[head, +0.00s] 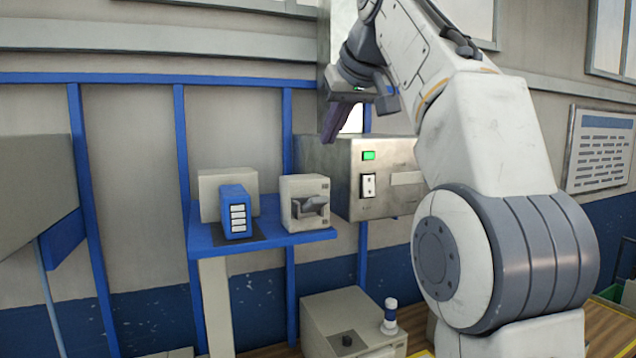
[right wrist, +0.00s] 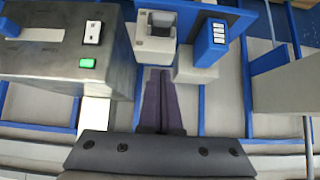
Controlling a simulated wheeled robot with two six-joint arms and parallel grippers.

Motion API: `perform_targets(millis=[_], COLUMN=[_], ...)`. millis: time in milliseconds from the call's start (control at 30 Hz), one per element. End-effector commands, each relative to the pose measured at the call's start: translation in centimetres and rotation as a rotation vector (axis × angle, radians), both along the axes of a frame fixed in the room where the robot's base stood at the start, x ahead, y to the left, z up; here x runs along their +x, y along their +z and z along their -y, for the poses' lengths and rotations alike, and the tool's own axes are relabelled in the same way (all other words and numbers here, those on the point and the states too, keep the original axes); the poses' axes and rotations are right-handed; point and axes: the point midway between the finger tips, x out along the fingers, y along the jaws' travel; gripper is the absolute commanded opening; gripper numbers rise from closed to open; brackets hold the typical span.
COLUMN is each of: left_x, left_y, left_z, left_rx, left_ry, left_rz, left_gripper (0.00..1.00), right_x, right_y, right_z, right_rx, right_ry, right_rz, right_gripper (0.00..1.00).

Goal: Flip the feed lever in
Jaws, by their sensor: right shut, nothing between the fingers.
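A small grey box with a dark grey lever (head: 311,206) on its front stands on a blue shelf (head: 262,240); I take this as the feed lever. In the right wrist view the lever (right wrist: 160,20) shows at the top, beyond my fingertips. My right gripper (head: 329,138) is raised above and a little right of the lever box, fingers pointing down. The fingers are together and empty, apart from the lever, and they show in the right wrist view (right wrist: 160,72). My left gripper is not in view.
A metal cabinet (head: 378,205) with a green light (head: 369,155) and a white rocker switch (head: 368,186) stands right of the lever box. A blue unit with white buttons (head: 236,212) sits to its left. A lower grey box (head: 350,322) carries a knob and a white-and-blue piece.

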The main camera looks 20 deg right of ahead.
Motion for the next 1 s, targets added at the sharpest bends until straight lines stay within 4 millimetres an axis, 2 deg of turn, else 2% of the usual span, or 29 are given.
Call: perform_targets(millis=[167,267,633,800,1000], left_x=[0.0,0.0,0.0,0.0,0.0], left_y=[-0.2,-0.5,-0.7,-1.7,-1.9], left_z=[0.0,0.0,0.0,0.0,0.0], left_rx=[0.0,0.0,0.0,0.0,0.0], left_ry=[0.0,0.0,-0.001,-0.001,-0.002], left_rz=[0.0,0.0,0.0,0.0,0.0], left_gripper=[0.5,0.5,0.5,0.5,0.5], right_x=[0.5,1.5,7.3,6.2,5.5], right_y=[-0.6,-1.7,-7.0,-8.8,-10.0], right_z=[-0.1,-0.1,-0.4,-0.3,-0.2], right_rx=[0.001,0.001,0.0,0.001,0.0], right_ry=[0.001,0.001,0.002,-0.001,0.0], right_rz=[-0.002,-0.004,-0.005,0.0,0.0], right_gripper=[0.0,0.0,0.0,0.0,0.0])
